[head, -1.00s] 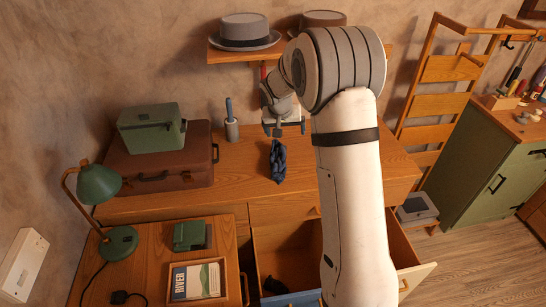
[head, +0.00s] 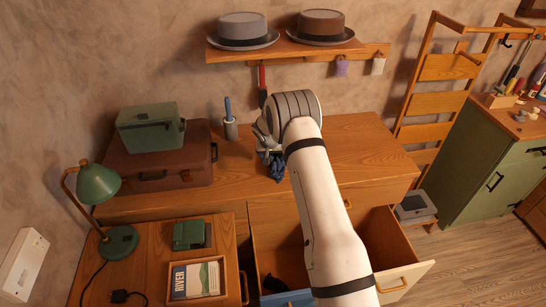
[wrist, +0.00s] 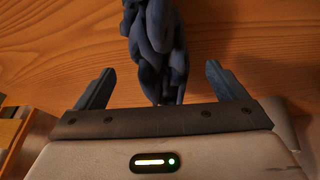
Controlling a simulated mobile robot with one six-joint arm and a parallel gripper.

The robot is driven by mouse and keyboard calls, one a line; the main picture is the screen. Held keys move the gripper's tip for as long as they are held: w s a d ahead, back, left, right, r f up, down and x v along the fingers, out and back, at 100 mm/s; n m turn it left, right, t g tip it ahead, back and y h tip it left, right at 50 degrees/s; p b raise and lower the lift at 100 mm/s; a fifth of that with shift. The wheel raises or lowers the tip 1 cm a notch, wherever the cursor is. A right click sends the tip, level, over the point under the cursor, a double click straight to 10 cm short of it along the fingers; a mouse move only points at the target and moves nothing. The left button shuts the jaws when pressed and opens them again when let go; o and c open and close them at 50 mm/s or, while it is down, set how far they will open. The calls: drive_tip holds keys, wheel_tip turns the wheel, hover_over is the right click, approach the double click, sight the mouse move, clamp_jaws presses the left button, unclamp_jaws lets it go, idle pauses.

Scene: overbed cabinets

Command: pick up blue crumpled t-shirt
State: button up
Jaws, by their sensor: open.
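The blue crumpled t-shirt (head: 273,166) lies on the wooden dresser top, partly hidden behind my arm in the head view. In the wrist view the t-shirt (wrist: 157,45) is a dark blue, lumpy bundle that runs from the top edge down between my fingers. My gripper (wrist: 160,85) is open, with one finger on each side of the t-shirt and a gap to the cloth on both sides.
A brown suitcase (head: 158,172) with a green box (head: 150,128) on it stands left on the dresser. A brush in a holder (head: 230,121) stands behind. A shelf with two hats (head: 320,28) hangs above. An open drawer (head: 392,250) juts out in front. The dresser's right side is clear.

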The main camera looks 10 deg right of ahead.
drive_tip(key=shift+p+x, duration=0.7)
drive_tip(key=shift+x, duration=1.2)
drive_tip(key=shift+w, duration=0.15)
drive_tip(key=shift+c, duration=0.3)
drive_tip(key=shift+r, duration=0.1)
drive_tip(key=c, duration=1.1)
